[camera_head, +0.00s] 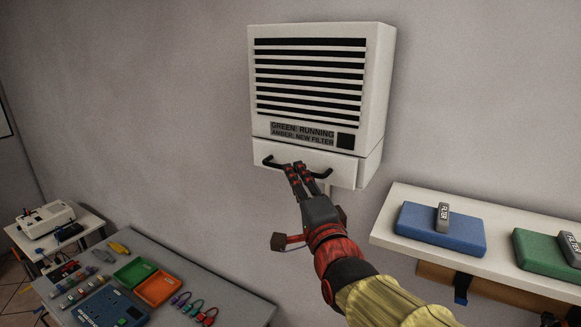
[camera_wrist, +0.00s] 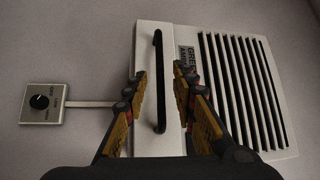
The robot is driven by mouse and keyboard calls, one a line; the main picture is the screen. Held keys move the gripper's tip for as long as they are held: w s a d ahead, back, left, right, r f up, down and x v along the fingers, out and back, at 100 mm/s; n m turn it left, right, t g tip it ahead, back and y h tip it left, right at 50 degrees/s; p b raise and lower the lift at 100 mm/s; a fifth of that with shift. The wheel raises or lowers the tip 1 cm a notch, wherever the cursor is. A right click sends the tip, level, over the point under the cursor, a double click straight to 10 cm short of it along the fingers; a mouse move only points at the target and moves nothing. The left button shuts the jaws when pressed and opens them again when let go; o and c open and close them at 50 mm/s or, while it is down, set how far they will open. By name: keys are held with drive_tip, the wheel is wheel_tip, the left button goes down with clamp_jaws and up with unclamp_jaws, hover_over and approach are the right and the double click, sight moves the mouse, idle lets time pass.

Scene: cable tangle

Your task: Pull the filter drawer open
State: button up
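A white wall unit (camera_head: 383,85) with black slats hangs on the wall. Its filter drawer (camera_head: 340,172) is the lower front panel, with a black bar handle (camera_head: 270,163); the drawer front looks nearly flush with the unit. My gripper (camera_head: 296,168) is in front of the handle in the head view. In the wrist view, my gripper (camera_wrist: 160,80) has its fingers apart, one on each side of the handle (camera_wrist: 158,55). I cannot tell whether either finger touches it. The wrist view also shows the drawer front (camera_wrist: 143,145).
A dial box (camera_wrist: 42,103) is on the wall below the unit. A white shelf (camera_head: 395,215) at right holds a blue case (camera_head: 415,225), a green case (camera_head: 535,250) and filter blocks (camera_head: 442,217). A table (camera_head: 235,300) with trays stands lower left.

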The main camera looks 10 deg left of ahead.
drive_tip(key=shift+p+x, duration=0.5)
drive_tip(key=shift+x, duration=1.8)
drive_tip(key=c, duration=0.3)
drive_tip(key=c, duration=0.4)
clamp_jaws()
